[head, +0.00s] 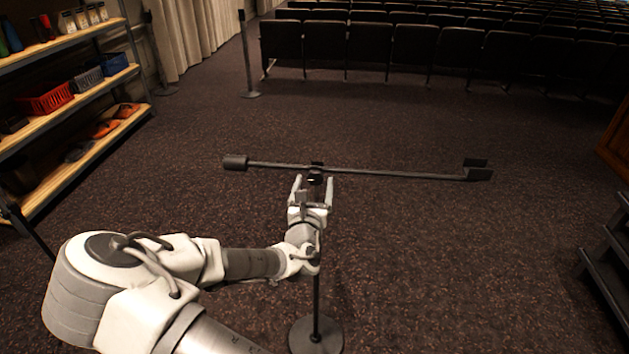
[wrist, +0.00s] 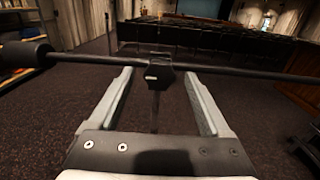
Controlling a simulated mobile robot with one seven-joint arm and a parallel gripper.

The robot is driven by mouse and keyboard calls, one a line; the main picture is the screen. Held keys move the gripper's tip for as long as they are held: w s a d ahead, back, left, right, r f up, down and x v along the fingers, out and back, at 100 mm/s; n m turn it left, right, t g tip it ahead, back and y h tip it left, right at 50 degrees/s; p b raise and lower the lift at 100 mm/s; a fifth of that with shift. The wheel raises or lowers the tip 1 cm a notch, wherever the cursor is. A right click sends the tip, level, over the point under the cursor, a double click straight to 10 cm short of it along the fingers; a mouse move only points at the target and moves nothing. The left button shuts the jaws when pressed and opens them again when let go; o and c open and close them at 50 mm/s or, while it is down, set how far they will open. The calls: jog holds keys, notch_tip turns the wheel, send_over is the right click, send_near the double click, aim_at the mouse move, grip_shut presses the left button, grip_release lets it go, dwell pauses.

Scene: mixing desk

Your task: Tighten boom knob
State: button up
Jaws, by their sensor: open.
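The boom knob (wrist: 159,75) is a small dark knob where the boom crosses the stand's top. In the head view the knob (head: 315,178) shows between my fingertips. The dark boom (head: 400,174) runs nearly level, with a cylindrical counterweight (head: 235,162) at its left end and a forked holder (head: 477,170) at its right end. My gripper (head: 314,183) is open, its two pale fingers on either side of the knob. In the wrist view my gripper (wrist: 160,78) has a gap on both sides of the knob. I cannot tell whether the fingertips reach past it.
The stand's round base (head: 315,336) rests on the dark carpet below my arm. A shelf (head: 75,80) with bins stands at left, dark steps (head: 608,260) at right. Rows of seats (head: 400,45) are at the back. Carpet around the stand is clear.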

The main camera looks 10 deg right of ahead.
jog(key=shift+x, duration=0.85)
jog(key=shift+c, duration=0.2)
grip_shut()
